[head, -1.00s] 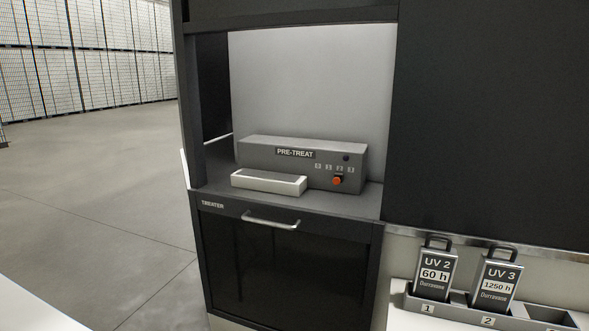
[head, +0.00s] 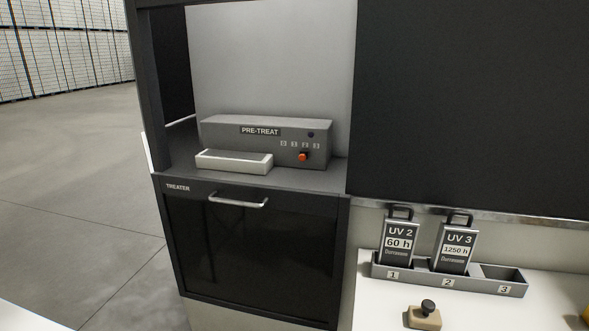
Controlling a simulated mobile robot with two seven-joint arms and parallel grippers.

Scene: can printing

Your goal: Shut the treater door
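The treater door (head: 255,245) is a dark, glossy panel in a black frame, marked TREATER at its top left. It stands upright in the lower front of the treater cabinet (head: 345,230). A silver bar handle (head: 238,203) runs across near its top edge. The bay above the panel is open at the front. Inside it sit a grey PRE-TREAT unit (head: 310,135) with an orange knob and a white tray (head: 234,162). Neither of my grippers is in view.
To the right, a white counter (head: 380,308) carries a grey numbered holder (head: 448,281) with the UV 2 (head: 399,244) and UV 3 (head: 454,250) cartridges; slot 3 looks empty. A tan block with a black knob (head: 424,316) sits in front. Open floor (head: 75,180) lies left.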

